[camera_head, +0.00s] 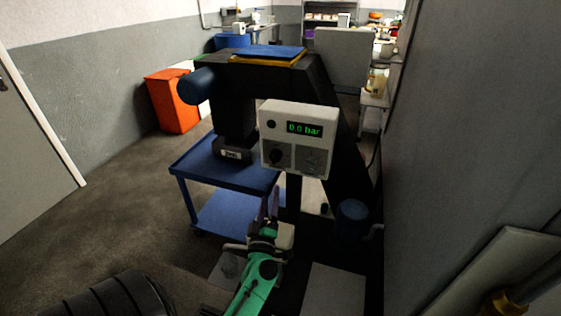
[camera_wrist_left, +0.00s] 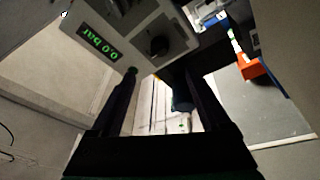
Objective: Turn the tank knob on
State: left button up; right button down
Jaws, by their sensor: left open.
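A pale control box (camera_head: 297,139) with a green display reading 0.0 bar stands in the middle of the head view. In the left wrist view the knob (camera_wrist_left: 158,45) shows on the box beside the display. My left gripper (camera_head: 269,196) is open and empty, below the box and apart from the knob. Its two dark fingers (camera_wrist_left: 160,90) spread in the left wrist view, with the knob beyond them. My right gripper is not in view.
The box is mounted by a large black frame (camera_head: 318,78). A blue cart (camera_head: 197,160) stands to its left and an orange bin (camera_head: 172,103) behind that. A grey wall (camera_head: 470,110) is close on the right. The floor at left is clear.

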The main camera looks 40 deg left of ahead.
aim_at(275, 161)
pick_arm(q)
jog(key=p+x, duration=0.1)
jog(key=x, duration=1.3)
jog(key=shift+w+a+r, duration=0.1)
grip_shut()
